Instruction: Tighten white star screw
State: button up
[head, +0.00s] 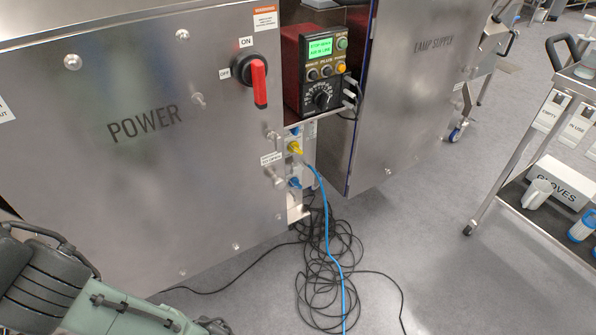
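No screw in the head view is clearly a white star screw at this size. Several pale metal knobs or screw heads sit on the steel POWER panel (100,160). One knob (198,100) is left of the red switch. Another knob (273,137) is near the panel's right edge, with a larger pale knob (275,176) below it. My arm enters at the lower left, and my gripper (215,326) is partly visible at the bottom edge, low and well away from these knobs. Its fingers are cut off and unclear.
A red switch handle (259,84) and a control box (320,75) sit above a connector column. An open LAMP SUPPLY door (410,95) stands to the right. Tangled black cables (325,275) and a blue cable (329,225) lie on the floor. A cart (520,165) stands at far right.

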aim_at(296, 169)
jog(key=i+l, duration=0.1)
jog(key=l, duration=0.55)
jog(key=l+z, duration=0.15)
jog(key=l, duration=0.55)
jog(key=i+j, duration=0.45)
